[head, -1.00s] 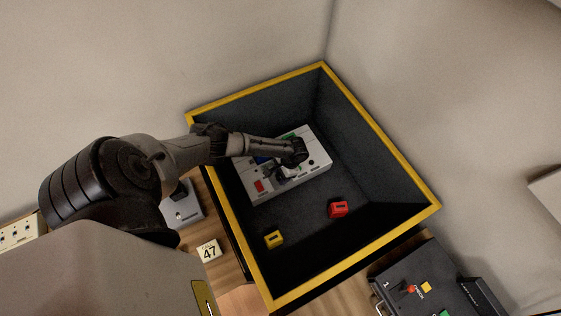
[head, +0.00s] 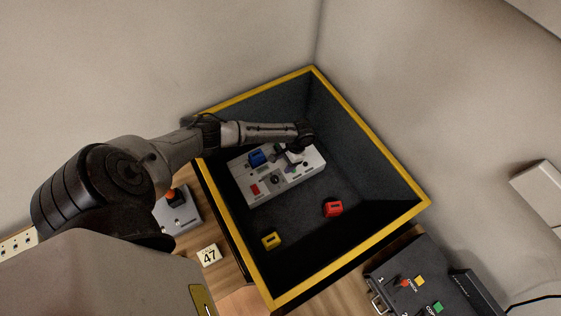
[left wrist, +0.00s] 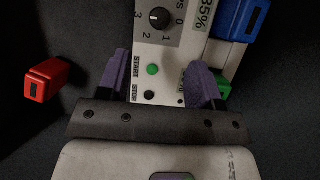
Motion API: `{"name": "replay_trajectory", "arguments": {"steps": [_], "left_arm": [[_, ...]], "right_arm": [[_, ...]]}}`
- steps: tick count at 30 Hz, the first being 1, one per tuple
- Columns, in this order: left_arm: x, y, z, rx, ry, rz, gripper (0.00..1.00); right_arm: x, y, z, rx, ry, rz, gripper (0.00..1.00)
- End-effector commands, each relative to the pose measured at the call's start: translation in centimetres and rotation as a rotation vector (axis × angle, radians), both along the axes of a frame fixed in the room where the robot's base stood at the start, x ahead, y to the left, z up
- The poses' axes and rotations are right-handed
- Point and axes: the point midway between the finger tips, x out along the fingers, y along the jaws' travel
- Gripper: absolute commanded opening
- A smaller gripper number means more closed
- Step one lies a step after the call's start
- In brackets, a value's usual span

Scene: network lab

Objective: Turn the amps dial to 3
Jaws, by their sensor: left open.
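The amps dial, a black round knob (left wrist: 160,17), sits on the pale panel at the top of the left wrist view, ringed by the numbers 0 to 3. I cannot tell firmly where its pointer stands. In the head view the knob (head: 275,180) shows on the white panel (head: 290,184) inside the bin. My left gripper (head: 290,158) is over the panel's far side. In the left wrist view its purple fingers (left wrist: 163,88) are apart, with the green START button between them in the picture and the dial beyond. They appear empty. My right gripper is out of view.
A dark bin with a yellow rim (head: 372,135) surrounds the panel. A blue block (head: 257,157) is on the panel. A red block (head: 333,209) and a yellow block (head: 271,240) lie on the bin floor. A black case (head: 420,280) stands outside at lower right.

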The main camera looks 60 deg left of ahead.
Motion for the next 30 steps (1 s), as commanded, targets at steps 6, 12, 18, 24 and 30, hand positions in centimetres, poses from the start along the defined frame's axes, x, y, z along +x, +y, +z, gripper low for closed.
{"name": "replay_trajectory", "arguments": {"steps": [6, 12, 18, 24, 30], "left_arm": [[0.9, 0.0, 2.1, 0.000, -0.001, -0.001, 0.59], [1.1, 0.0, 2.6, 0.000, 0.001, 0.000, 0.59], [1.1, 0.0, 2.6, 0.000, 0.001, 0.000, 0.59], [1.1, 0.0, 2.6, 0.000, 0.001, 0.000, 0.59], [1.1, 0.0, 2.6, 0.000, 0.001, -0.001, 0.59]], "right_arm": [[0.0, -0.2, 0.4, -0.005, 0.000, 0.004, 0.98], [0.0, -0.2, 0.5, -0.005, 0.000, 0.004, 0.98], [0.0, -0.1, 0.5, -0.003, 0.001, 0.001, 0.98], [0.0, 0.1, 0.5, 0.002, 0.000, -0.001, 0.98], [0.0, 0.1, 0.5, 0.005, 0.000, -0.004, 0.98]]}}
